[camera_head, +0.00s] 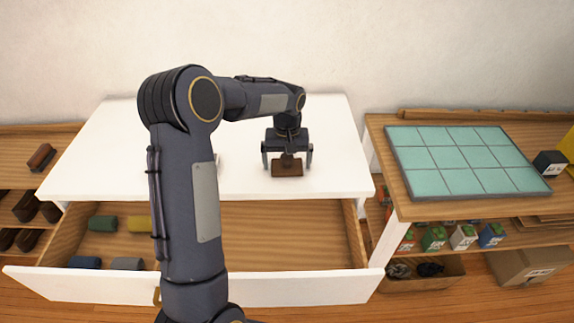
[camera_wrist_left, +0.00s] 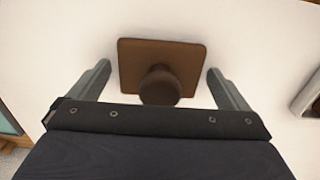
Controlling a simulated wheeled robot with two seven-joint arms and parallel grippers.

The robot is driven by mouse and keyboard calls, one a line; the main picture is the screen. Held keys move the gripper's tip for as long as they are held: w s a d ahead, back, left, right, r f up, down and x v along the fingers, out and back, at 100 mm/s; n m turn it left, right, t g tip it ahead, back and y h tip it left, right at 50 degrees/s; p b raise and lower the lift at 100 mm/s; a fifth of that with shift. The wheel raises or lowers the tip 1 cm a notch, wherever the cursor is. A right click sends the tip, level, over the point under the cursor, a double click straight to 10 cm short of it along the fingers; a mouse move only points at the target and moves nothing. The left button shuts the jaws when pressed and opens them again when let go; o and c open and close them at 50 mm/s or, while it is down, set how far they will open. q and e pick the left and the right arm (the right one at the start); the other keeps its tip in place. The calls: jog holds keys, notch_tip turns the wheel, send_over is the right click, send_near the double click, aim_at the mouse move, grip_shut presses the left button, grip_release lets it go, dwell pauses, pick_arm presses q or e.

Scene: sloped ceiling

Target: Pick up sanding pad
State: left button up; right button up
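The sanding pad (camera_head: 287,169) is a brown square plate with a round knob, lying on the white tabletop (camera_head: 330,140). In the left wrist view the sanding pad (camera_wrist_left: 130,65) sits between the fingers, knob toward the gripper. My left gripper (camera_head: 287,162) is open above the pad, with one finger on each side and a visible gap to both. In the left wrist view the left gripper (camera_wrist_left: 158,85) shows its fingers spread wide. My right gripper is not in view.
Below the tabletop an open drawer (camera_head: 290,235) holds several coloured rolls (camera_head: 102,223) at its left. At right, a wooden shelf unit (camera_head: 400,190) carries a green tiled panel (camera_head: 465,160). A pale object (camera_wrist_left: 308,95) lies right of the pad. My left arm hides the table's middle.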

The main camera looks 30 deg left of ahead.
pick_arm(q)
jog(key=c, duration=0.8)
jog(key=shift+r, duration=0.15)
jog(key=shift+r, duration=0.25)
notch_tip(320, 180, up, 2)
jog(key=shift+w+r, duration=0.1)
jog(key=s+a+r+b, duration=0.1)
jog(key=s+r, duration=0.2)
jog(key=s, duration=0.1)
jog(key=s+a+r+b, duration=0.1)
jog(key=s+a+r, duration=0.1)
jog(key=s+r, duration=0.1)
jog(key=s+a+r, duration=0.2)
jog(key=s+r, duration=0.2)
jog(key=s, duration=0.2)
jog(key=shift+s+a+b, duration=0.1)
jog(key=shift+a+b, duration=0.1)
jog(key=shift+b, duration=0.2)
